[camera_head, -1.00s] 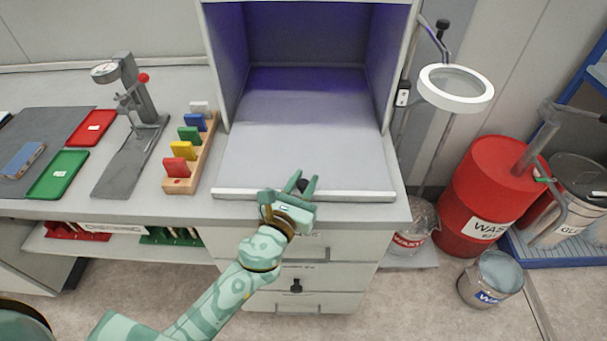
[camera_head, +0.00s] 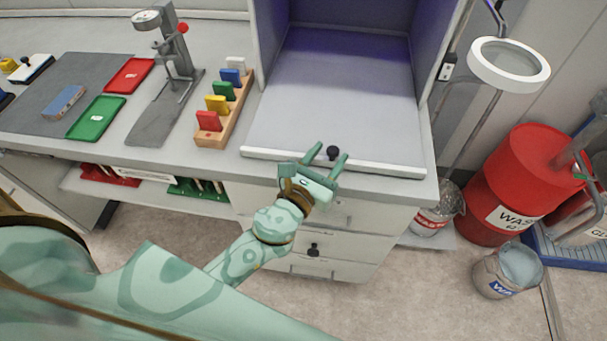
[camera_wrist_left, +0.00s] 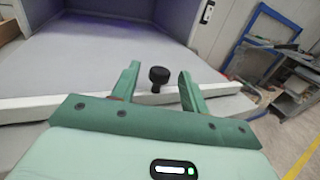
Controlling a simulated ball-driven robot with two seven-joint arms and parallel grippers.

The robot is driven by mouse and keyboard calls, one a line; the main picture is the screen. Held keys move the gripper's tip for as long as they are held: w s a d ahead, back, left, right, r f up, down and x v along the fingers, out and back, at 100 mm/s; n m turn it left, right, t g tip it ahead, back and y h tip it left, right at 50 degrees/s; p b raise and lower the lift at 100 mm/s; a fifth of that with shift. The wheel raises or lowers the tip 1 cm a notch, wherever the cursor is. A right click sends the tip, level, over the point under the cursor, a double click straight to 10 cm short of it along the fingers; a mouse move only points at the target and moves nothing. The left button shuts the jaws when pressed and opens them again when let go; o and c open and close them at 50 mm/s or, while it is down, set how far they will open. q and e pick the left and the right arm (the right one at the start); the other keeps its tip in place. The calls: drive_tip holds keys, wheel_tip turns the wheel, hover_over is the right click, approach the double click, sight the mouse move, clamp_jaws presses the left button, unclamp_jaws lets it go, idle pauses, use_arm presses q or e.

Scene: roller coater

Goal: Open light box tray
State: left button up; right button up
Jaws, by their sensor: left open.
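The light box (camera_head: 262,60) stands on the bench with its inside lit bluish purple. Its grey tray (camera_head: 340,95) lies flat in the box floor, with a pale front lip (camera_head: 390,168) along the bench edge. A black round knob (camera_head: 333,152) sits at the middle of the lip. My left gripper (camera_head: 329,154) is open, its two green fingers on either side of the knob and apart from it. In the left wrist view the knob (camera_wrist_left: 158,76) stands between the open fingertips (camera_wrist_left: 158,74), slightly beyond them. My right gripper is not in view.
A wooden rack (camera_head: 228,120) with coloured plates stands left of the box, beside a grey gauge stand (camera_head: 165,110). Drawers (camera_head: 310,245) lie below the bench. A ring lamp (camera_head: 509,64) and red waste drum (camera_head: 520,185) stand to the right.

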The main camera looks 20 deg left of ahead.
use_arm(q)
drive_tip(key=s+a+b, duration=0.1)
drive_tip(key=s+b, duration=0.2)
drive_tip(key=s, duration=1)
drive_tip(key=shift+s+a+b, duration=0.25)
drive_tip(key=shift+a+b, duration=0.05)
drive_tip(key=shift+b, duration=0.05)
